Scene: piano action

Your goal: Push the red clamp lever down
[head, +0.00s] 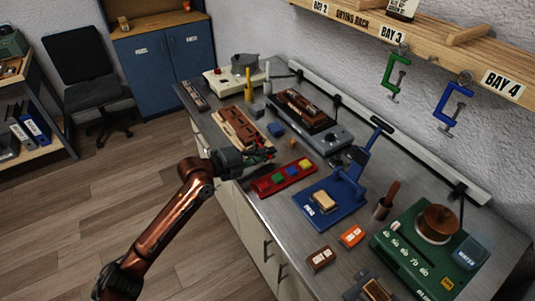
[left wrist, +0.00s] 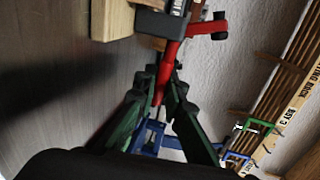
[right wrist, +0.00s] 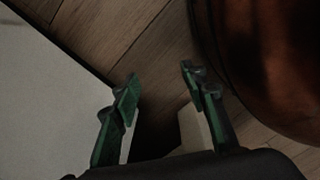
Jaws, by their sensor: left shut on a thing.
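The red clamp lever (left wrist: 172,55) shows in the left wrist view, running from a dark grey clamp body (left wrist: 158,24) beside a pale wooden piece (left wrist: 112,20) down between my left fingers. A red arm with a dark tip branches off to the right. My left gripper (left wrist: 172,72) is shut on the lever. In the head view my left gripper (head: 262,156) is at the near end of a wooden board with brown blocks (head: 240,130), where it hides most of the lever. My right gripper (right wrist: 160,78) shows only in the right wrist view, open and empty.
A red tray with coloured pieces (head: 283,177) lies right of my left gripper. A blue press (head: 345,185) stands farther right, and a grey device (head: 325,138) behind. A green machine (head: 415,255) is at the front right.

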